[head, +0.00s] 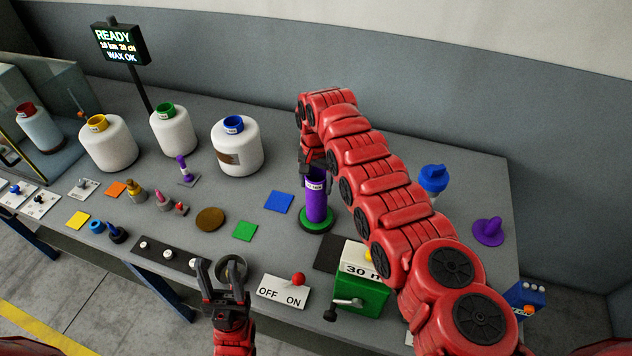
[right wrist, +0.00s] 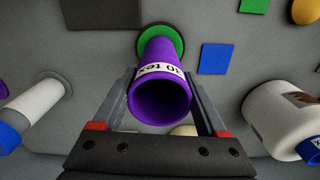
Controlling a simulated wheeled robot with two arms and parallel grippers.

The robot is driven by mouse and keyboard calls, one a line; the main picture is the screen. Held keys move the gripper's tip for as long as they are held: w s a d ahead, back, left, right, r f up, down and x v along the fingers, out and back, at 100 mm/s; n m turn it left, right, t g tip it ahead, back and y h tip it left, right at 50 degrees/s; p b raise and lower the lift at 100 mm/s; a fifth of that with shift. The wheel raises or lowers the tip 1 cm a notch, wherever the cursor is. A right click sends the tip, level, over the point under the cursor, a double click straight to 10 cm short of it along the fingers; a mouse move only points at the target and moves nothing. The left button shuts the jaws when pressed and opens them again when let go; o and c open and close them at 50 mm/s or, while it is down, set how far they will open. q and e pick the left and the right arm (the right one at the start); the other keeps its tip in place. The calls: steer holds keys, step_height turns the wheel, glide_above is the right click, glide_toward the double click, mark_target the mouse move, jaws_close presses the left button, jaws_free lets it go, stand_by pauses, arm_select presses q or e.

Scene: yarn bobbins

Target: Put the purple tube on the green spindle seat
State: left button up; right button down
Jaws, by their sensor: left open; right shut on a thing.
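The purple tube (head: 317,204), with a white label near its top, stands upright over the green spindle seat (head: 314,227), a round green disc on the table. Its lower end appears to meet the disc; whether it rests fully down is not clear. My right gripper (head: 314,170) is shut on the tube near its top. In the right wrist view the tube (right wrist: 160,103) lies between the fingers, its open end facing the camera, with the green seat (right wrist: 178,38) behind it. The spindle itself is hidden. My left gripper (head: 234,272) is open and empty near the table's front edge.
A green box labelled 30 m (head: 362,292) with a crank and an OFF/ON switch panel (head: 283,291) stand in front of the seat. A blue-capped spool (head: 433,182) and a purple spindle seat (head: 489,232) are at right. White cones (head: 236,153) stand behind left.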

steer(key=shift+f, duration=0.15)
jaws_free()
step_height(320, 180, up, 17)
steer(key=p, duration=0.1)
steer(key=shift+r+p, duration=0.2)
steer(key=shift+p, duration=0.15)
steer(key=shift+s+f, duration=0.1)
stand_by(0.3)
